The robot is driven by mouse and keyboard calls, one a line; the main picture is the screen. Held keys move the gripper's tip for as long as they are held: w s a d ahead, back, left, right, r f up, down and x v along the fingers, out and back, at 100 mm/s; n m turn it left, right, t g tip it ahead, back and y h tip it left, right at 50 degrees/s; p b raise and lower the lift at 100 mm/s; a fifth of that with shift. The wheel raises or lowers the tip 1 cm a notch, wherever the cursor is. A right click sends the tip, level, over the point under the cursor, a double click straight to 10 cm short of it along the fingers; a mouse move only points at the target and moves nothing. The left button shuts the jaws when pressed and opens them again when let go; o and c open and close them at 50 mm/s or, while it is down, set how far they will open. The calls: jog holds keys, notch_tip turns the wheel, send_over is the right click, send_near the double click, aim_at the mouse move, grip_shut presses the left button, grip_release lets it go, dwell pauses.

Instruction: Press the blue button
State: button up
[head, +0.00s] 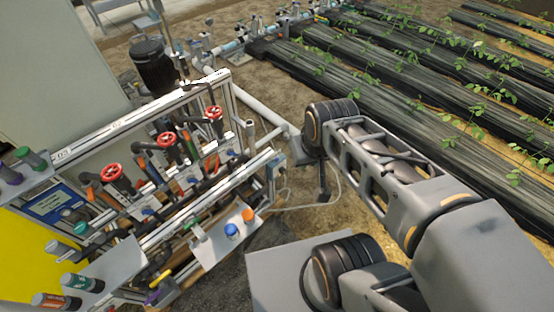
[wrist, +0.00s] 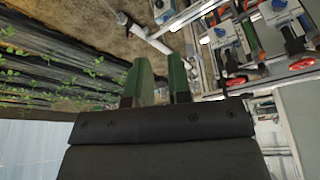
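The blue button (head: 231,230) is a round blue knob on a small pale sloped panel (head: 213,249) at the front of the skid, in the lower middle of the head view. An orange knob (head: 248,215) is beside it, up and to the right. My gripper (wrist: 160,68) shows in the wrist view as two green fingers with a gap between them, open and empty. I cannot make out the fingers in the head view, where my arm stands to the right of the panel. I cannot pick out the blue button in the wrist view.
The skid carries several red handwheels (head: 111,172), pipes and valves, and a dark motor (head: 153,65). A white pipe (head: 262,112) runs behind it. Black-covered plant rows (head: 420,75) fill the right. Bare soil lies between the rows and the skid.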

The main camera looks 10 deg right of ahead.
grip_shut()
dwell(0.7)
